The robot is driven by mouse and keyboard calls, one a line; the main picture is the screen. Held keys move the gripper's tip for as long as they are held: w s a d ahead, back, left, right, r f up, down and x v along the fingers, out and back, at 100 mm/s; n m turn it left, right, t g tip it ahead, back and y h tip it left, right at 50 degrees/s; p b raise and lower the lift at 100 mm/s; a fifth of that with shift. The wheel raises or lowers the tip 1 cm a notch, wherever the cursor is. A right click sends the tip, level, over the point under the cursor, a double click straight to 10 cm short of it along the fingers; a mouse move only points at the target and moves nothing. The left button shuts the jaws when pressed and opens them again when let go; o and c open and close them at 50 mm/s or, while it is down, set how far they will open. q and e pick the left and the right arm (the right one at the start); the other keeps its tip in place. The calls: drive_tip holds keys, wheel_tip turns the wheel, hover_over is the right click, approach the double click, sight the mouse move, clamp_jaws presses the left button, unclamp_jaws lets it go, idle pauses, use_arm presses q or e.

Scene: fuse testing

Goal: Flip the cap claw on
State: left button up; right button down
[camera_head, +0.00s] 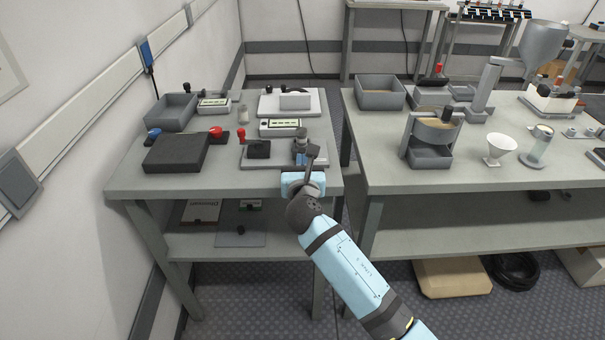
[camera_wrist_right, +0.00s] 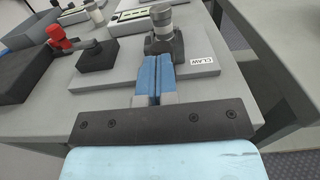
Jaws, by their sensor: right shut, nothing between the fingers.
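The claw fixture stands on a grey base plate (camera_head: 247,163), beside a white "CLAW" label (camera_wrist_right: 202,60) that is legible in the right wrist view. It has a dark body (camera_wrist_right: 163,44) with a grey cylinder (camera_wrist_right: 161,18) on top; in the head view the cylinder (camera_head: 301,134) shows just beyond my gripper. My right gripper (camera_wrist_right: 154,66) is shut and empty, its blue fingers together and pointing at the near side of the dark body. I cannot tell whether the fingertips touch it. The gripper (camera_head: 301,158) partly hides the fixture in the head view. My left gripper is not in view.
A black block (camera_head: 259,149) sits left on the same plate, with a red-topped piece (camera_head: 241,134) nearby. A display unit (camera_head: 280,127) stands behind the plate. A dark box (camera_head: 175,153) and grey bin (camera_head: 171,111) are at left. A gap separates this table from the right one (camera_head: 400,180).

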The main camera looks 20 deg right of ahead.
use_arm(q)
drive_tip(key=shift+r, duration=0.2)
use_arm(e)
drive_tip(key=shift+w, duration=0.1)
drive_tip(key=shift+w+d+r, duration=0.1)
drive_tip(key=shift+w+r, duration=0.05)
drive_tip(key=shift+w, duration=0.1)
drive_tip(key=shift+p+x, duration=0.85)
drive_tip(key=shift+x, duration=0.3)
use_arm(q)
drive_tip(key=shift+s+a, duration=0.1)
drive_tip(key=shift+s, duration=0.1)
use_arm(e)
drive_tip(key=shift+d+r, duration=0.1)
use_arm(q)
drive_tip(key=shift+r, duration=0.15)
